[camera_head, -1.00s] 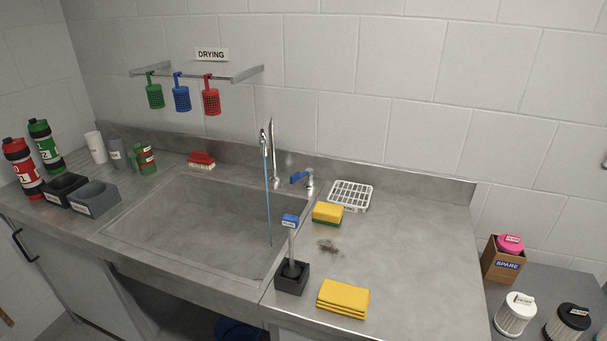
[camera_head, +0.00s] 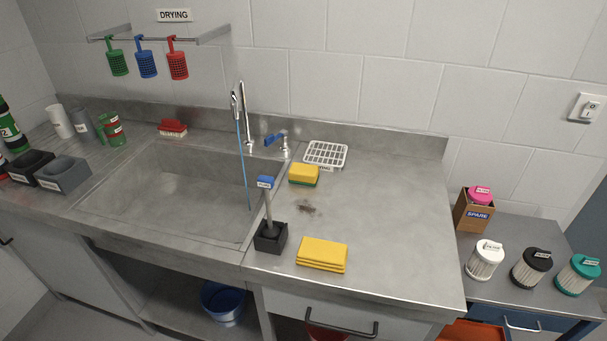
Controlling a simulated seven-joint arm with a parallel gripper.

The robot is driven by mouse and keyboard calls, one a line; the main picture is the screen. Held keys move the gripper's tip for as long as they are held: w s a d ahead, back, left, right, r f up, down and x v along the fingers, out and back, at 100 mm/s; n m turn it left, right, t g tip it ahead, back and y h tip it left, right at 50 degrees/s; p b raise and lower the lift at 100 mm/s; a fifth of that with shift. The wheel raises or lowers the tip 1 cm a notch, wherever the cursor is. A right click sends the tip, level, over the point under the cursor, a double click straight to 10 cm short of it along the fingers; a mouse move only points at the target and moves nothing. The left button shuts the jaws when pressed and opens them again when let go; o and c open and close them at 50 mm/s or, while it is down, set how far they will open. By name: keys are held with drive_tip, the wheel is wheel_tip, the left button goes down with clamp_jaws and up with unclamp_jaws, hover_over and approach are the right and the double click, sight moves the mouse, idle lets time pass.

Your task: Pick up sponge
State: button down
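The sponge (camera_head: 303,175) is a small yellow block with a green underside. It lies flat on the steel counter to the right of the sink, just in front of a white drain rack (camera_head: 325,154). Nothing covers it. My gripper does not show in the head view, so its state and its distance from the sponge cannot be seen.
A dish brush in a black holder (camera_head: 270,237) and folded yellow cloths (camera_head: 322,253) stand in front of the sponge. The tap (camera_head: 242,120) and blue-handled valve (camera_head: 277,138) rise to its left. A dark stain (camera_head: 307,208) marks the counter, whose right part (camera_head: 400,220) is clear.

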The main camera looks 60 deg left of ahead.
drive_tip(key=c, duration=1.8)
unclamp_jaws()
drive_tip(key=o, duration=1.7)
